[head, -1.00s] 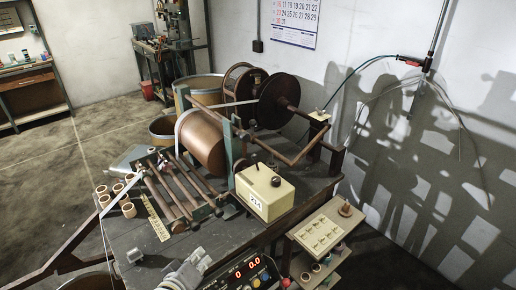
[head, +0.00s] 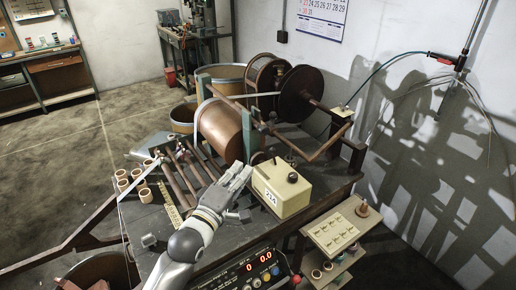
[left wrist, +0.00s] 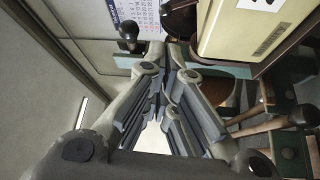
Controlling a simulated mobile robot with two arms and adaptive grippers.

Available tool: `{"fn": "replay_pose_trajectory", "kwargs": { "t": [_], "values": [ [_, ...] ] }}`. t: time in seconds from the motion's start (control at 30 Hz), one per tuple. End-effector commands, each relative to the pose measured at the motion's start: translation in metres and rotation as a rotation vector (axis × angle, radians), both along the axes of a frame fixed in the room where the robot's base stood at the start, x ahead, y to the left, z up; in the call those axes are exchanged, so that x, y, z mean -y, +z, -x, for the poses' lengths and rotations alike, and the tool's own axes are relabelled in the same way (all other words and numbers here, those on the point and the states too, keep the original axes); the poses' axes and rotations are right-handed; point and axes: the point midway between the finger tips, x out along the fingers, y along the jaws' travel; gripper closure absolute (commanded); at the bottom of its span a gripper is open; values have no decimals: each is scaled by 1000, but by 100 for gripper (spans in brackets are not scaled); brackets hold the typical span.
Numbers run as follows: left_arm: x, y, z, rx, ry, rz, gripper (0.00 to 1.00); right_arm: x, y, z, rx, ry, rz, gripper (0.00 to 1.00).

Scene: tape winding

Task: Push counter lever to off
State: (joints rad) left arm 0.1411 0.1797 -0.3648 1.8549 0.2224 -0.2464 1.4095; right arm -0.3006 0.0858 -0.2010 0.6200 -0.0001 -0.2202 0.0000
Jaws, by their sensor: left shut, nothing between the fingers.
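The counter is a cream box (head: 282,190) with a white number label, standing on the dark table right of the middle. A dark round knob (head: 292,177) sits on its top. I cannot tell for certain which part is its lever. My left gripper (head: 240,172) is shut and empty, just left of the box, with its fingers pointing toward the machine. In the left wrist view the fingers (left wrist: 172,75) extend upward, with the cream box (left wrist: 240,30) to their upper right. A black knob on a stem (left wrist: 128,32) shows left of the fingertips. My right gripper is out of view.
The winding machine's large brown drum (head: 219,125) and dark disc (head: 301,92) stand behind. Wooden rollers (head: 177,176) and several cardboard rings (head: 137,180) lie to the left. A control panel (head: 245,272) with red digits is in front. A side stand (head: 338,228) is at right.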

Motion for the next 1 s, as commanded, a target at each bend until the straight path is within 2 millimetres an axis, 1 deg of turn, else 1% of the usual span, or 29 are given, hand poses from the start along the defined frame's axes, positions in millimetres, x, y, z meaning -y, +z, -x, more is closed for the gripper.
{"fn": "replay_pose_trajectory", "kwargs": {
  "t": [0.17, 0.43, 0.6, 0.8, 1.0],
  "values": [
    [6, 4, -14, 2, 1, 2, 100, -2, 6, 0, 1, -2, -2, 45],
    [23, 9, -52, 0, 0, -1, 100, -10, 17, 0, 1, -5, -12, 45],
    [33, 10, -72, 0, 0, 0, 100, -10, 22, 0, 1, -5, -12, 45],
    [39, 10, -86, 0, 0, -1, 100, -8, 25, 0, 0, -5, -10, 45],
    [41, 10, -90, 0, 0, 0, 100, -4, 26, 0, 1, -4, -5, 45]
  ]
}}
